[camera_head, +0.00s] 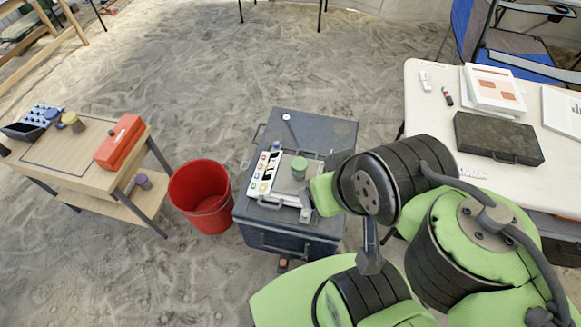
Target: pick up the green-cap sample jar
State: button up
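The green-cap sample jar (299,168) stands upright on a white-and-grey panel (265,187) on top of the dark blue-grey case (320,128). My arm reaches in from the lower right. Its green and dark end is just right of and in front of the jar. A small grey part of my gripper (306,205) shows over the case's front edge, close to the jar but seemingly apart from it. The arm hides most of the gripper, so its opening is not clear.
A red bucket (202,196) stands left of the case. A wooden table (77,170) at left holds an orange-red box (120,141) and small jars. A white table (425,105) at right holds a dark case (498,138) and papers. Sandy floor is open behind.

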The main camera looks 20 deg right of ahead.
aim_at(297, 176)
jog(key=k+l+u, duration=0.15)
jog(key=l+u, duration=0.15)
jog(key=k+l+u, duration=0.25)
jog(key=l, duration=0.25)
jog(key=l+u, duration=0.3)
jog(key=l, duration=0.15)
jog(key=l+u, duration=0.3)
jog(key=l, duration=0.2)
jog(key=i, duration=0.05)
